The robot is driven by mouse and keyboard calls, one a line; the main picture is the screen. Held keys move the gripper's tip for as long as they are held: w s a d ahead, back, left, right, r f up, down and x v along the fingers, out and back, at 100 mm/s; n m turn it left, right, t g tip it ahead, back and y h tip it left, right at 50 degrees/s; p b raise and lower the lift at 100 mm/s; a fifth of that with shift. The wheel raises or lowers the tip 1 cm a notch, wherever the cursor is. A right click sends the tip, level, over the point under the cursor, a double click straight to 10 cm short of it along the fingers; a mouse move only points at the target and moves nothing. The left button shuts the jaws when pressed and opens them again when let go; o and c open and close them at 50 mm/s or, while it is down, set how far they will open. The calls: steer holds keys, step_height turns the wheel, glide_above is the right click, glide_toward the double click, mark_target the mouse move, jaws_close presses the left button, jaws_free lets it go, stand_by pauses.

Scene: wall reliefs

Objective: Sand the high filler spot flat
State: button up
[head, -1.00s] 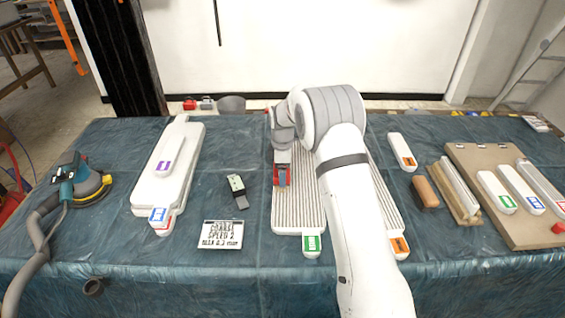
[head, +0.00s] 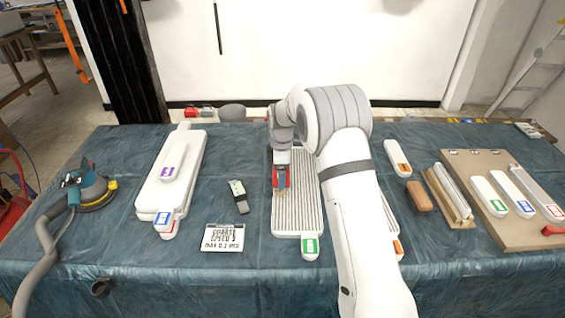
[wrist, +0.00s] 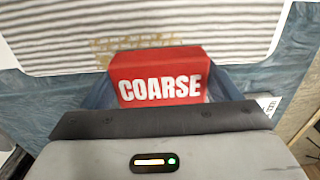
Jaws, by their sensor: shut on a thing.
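My gripper (head: 281,166) is shut on a red block marked COARSE (wrist: 160,80), which also shows in the head view (head: 276,178). The block is over the left ribbed white panel (head: 298,205), which fills the top of the wrist view (wrist: 200,22). A blotchy tan patch, seemingly the filler spot (wrist: 108,46), lies on the ribs just beyond the block in the wrist view and is partly hidden by it. I cannot tell whether the block touches the panel.
A stack of smooth white pieces (head: 156,196), a small dark-and-green tool (head: 238,196) and a text card (head: 223,238) lie left. Right are a brown block (head: 419,196) and a board with labelled pieces (head: 478,163). My arm hides much of another ribbed panel.

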steer(key=shift+r+p, duration=0.5)
steer(key=shift+r, duration=0.8)
